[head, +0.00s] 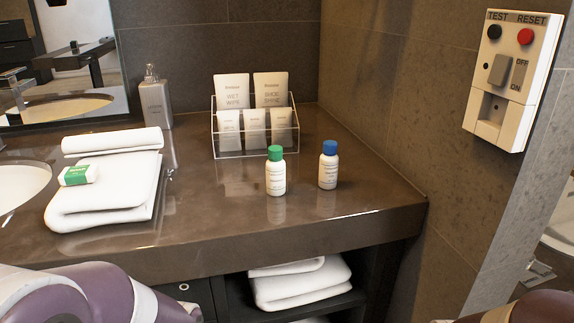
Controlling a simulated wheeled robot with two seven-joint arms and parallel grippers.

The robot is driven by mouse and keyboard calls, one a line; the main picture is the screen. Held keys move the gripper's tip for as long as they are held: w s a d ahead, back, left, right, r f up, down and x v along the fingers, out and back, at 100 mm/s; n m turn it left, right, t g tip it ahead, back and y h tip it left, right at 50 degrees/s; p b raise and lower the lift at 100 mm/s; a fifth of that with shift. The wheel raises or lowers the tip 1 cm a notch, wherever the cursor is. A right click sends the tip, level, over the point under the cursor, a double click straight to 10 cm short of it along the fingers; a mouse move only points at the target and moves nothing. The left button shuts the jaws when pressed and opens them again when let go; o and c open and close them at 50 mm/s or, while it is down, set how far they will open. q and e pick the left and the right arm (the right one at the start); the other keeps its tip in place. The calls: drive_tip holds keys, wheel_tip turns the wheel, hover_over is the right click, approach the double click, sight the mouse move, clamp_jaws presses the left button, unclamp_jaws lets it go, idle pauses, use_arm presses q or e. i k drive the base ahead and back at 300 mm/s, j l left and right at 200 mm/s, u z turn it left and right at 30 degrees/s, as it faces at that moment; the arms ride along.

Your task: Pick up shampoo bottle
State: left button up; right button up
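Two small white bottles stand upright on the brown vanity counter (225,225), near its front edge. One is a bottle with a green cap (276,176); to its right and slightly farther back is a bottle with a blue cap (328,170). Their labels are too small to read, so I cannot tell which is the shampoo. The two bottles are apart from each other. Parts of my own arms show at the bottom left and bottom right corners, away from the bottles. Neither gripper is in the picture.
A clear rack (214,140) with sachets stands behind the bottles. A grey pump dispenser (155,100), folded white towels (90,205) and a green-and-white packet (78,175) are to the left. A wall box (510,75) hangs right. The counter around the bottles is clear.

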sight(275, 166)
drive_tip(key=k+j+z, duration=0.15)
drive_tip(key=j+z, duration=0.15)
drive_tip(key=z, duration=0.2)
drive_tip(key=k+j+z, duration=0.15)
drive_tip(key=j+z, duration=0.15)
drive_tip(key=z, duration=0.2)
